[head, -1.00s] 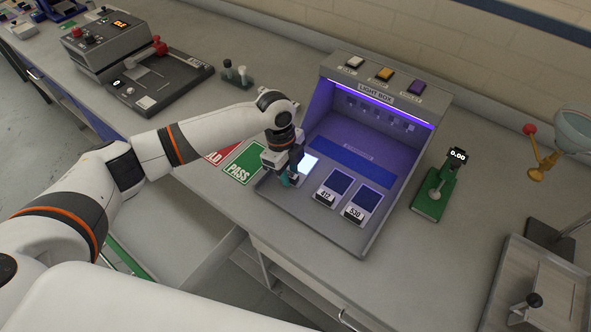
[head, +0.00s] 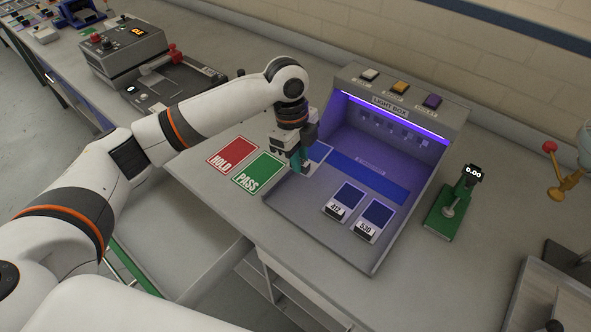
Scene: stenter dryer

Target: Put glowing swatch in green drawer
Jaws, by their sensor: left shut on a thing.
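My left gripper (head: 298,160) points down over the front left of the light box (head: 318,219). It is shut on a swatch (head: 319,152), a dark blue piece partly hidden behind the fingers, which no longer glows brightly. Two other blue swatches, labelled 412 (head: 349,195) and 530 (head: 377,214), lie on the light box floor. Below the bench front, an open drawer shows a green edge (head: 135,267) and a grey side panel (head: 217,272); my arm and body hide much of it. My right gripper is out of view.
A red HOLD card (head: 232,154) and a green PASS card (head: 259,172) lie left of the light box. A green gauge (head: 447,212) stands to its right. A grey device with a red knob (head: 125,52) stands at the back left.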

